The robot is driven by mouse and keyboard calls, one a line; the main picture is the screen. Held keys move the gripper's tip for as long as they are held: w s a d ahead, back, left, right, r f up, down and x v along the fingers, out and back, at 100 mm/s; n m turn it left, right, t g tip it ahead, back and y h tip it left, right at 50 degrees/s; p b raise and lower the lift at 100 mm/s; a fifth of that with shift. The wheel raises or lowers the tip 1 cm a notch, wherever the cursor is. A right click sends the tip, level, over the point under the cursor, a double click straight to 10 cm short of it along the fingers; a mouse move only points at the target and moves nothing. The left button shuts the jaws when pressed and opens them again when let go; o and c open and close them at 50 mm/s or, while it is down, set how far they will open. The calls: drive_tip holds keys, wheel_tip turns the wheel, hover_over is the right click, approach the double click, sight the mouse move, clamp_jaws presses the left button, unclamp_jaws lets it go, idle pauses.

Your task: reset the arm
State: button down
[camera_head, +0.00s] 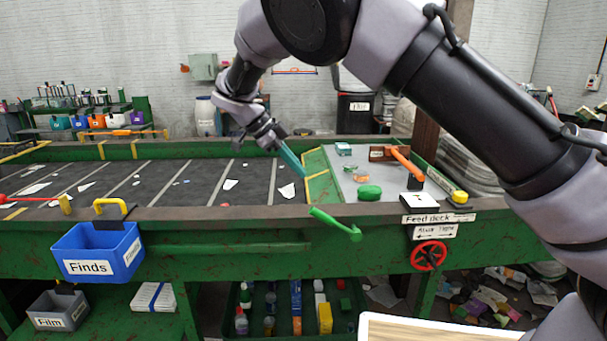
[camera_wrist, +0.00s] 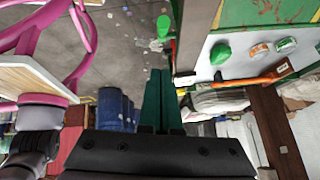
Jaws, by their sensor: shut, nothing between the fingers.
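My gripper (camera_head: 302,173) hangs in the middle of the head view, its teal fingers shut and pointing down to the right, in front of the feed deck's left edge. In the wrist view the two fingers (camera_wrist: 160,74) lie side by side with nothing between them. My arm reaches in from the right side of the head view, bent high over the belt, and hides part of the back wall.
The dark belt (camera_head: 150,185) carries scattered white scraps. The feed deck (camera_head: 345,190) holds a green lump (camera_head: 369,192) and an orange-handled tool (camera_head: 407,163). A blue Finds bin (camera_head: 95,250) hangs at the front left. A green lever (camera_head: 335,224) and red wheel (camera_head: 428,256) stick out in front.

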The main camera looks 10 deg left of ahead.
drive_tip(key=w+d+r+n+g+y, duration=0.1)
drive_tip(key=d+r+n+y, duration=0.15)
drive_tip(key=d+r, duration=0.45)
drive_tip(key=w+d+r+n+g+y, duration=0.1)
drive_tip(key=d+r+y, duration=0.15)
drive_tip(key=d, duration=0.85)
drive_tip(key=w+d+r+n+y, duration=0.1)
drive_tip(key=d+r+n+y, duration=0.15)
drive_tip(key=d+r, duration=0.45)
drive_tip(key=s+d+r+n+t+y, duration=0.1)
drive_tip(key=s+d+n+t, duration=0.5)
drive_tip(key=s+d, duration=1.1)
drive_tip(key=shift+d+r+n+t+y, duration=0.15)
drive_tip(key=shift+r+n+t+y, duration=0.3)
drive_tip(key=shift+r, duration=0.45)
